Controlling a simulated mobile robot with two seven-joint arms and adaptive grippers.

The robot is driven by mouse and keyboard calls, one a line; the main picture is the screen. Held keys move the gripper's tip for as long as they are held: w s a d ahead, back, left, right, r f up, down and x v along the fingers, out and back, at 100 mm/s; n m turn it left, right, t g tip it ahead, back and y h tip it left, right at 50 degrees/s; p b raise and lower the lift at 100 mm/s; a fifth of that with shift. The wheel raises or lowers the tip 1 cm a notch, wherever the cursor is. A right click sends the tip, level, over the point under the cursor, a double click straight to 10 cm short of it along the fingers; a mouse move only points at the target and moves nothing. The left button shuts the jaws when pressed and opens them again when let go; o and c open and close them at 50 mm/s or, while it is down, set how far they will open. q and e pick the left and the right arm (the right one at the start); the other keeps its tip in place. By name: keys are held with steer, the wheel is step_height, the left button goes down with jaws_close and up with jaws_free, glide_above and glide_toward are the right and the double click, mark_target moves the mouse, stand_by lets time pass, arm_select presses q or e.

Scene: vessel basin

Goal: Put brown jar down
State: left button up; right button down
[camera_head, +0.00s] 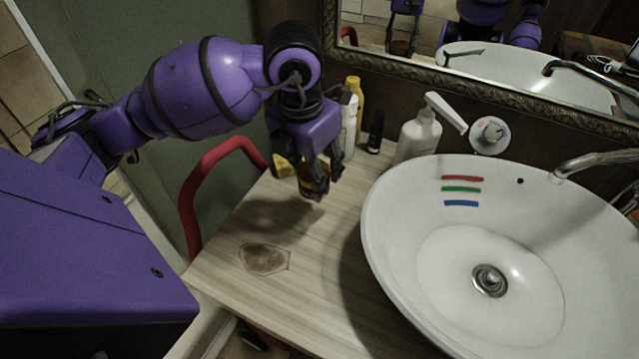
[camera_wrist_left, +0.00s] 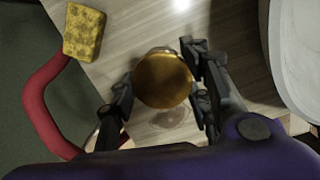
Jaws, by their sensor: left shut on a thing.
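The brown jar (camera_head: 313,182) is held between the fingers of my left gripper (camera_head: 318,186), over the wooden counter (camera_head: 325,285) to the left of the basin. In the left wrist view the jar's round golden-brown top (camera_wrist_left: 163,80) sits between the two fingers of my left gripper (camera_wrist_left: 162,92), which touch or nearly touch its sides. A dark shadow lies on the counter below the jar. I cannot tell the exact gap between the jar's bottom and the counter. My right gripper is not in view.
A white basin (camera_head: 395,262) fills the right side. A yellow sponge (camera_head: 283,166), bottles (camera_head: 353,100) and a soap pump (camera_head: 418,135) stand at the back. A red rail (camera_head: 188,200) runs along the left edge. A brown stain (camera_head: 264,259) marks the clear front counter.

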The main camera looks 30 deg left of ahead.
arm_select(q)
steer(key=w+f, duration=0.1)
steer(key=f, duration=0.1)
steer(key=w+f, duration=0.1)
steer(key=shift+w+a+f, duration=0.3)
steer(key=shift+w+f, duration=0.05)
steer(key=shift+f, duration=0.05)
steer(key=shift+w+f, duration=0.25)
steer(key=shift+f, duration=0.1)
steer(key=f, duration=0.3)
steer(key=shift+w+a+f, duration=0.1)
steer(key=shift+w+f, duration=0.1)
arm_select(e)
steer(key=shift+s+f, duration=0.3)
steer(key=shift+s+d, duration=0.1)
